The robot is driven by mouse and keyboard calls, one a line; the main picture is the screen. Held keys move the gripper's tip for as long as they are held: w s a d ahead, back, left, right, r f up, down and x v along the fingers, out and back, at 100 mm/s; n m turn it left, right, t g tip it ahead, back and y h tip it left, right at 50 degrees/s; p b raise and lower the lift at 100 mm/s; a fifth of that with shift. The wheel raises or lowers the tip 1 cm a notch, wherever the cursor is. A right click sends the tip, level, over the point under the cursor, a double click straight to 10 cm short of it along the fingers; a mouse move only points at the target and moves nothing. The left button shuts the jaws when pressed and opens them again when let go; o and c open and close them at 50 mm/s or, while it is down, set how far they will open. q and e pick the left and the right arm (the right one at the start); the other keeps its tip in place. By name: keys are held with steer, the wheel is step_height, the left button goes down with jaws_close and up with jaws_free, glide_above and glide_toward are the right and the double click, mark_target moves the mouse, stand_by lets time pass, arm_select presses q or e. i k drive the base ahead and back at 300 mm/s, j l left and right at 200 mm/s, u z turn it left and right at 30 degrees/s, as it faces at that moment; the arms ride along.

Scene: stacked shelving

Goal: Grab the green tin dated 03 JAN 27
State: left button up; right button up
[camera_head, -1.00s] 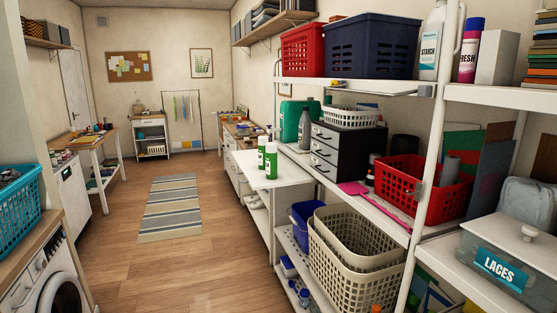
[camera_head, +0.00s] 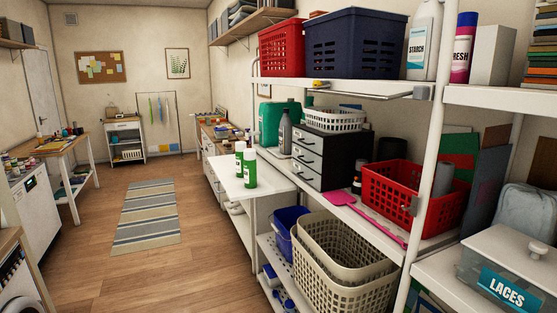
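Two green tins with white caps and white label patches stand upright side by side on a white shelf board that juts out from the middle of the shelving. One is the rear-left green tin (camera_head: 240,160) and the other is the front-right green tin (camera_head: 250,168). They overlap slightly in view. Any date on them is too small to read, so I cannot tell which is dated 03 JAN 27. Neither of my grippers is in view.
The white jutting board (camera_head: 265,185) is bare around the tins. Behind them are a grey bottle (camera_head: 285,133), a black drawer unit (camera_head: 322,160) and a red basket (camera_head: 385,200). Beige baskets (camera_head: 345,270) sit below. The wooden floor (camera_head: 190,270) left of the shelving is clear, with a striped rug (camera_head: 147,215).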

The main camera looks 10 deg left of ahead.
mark_target(239, 147)
steer(key=i+j+z, duration=0.3)
steer(key=j+z, duration=0.35)
steer(key=i+j+z, duration=0.15)
steer(key=z, duration=0.15)
steer(key=j, duration=0.1)
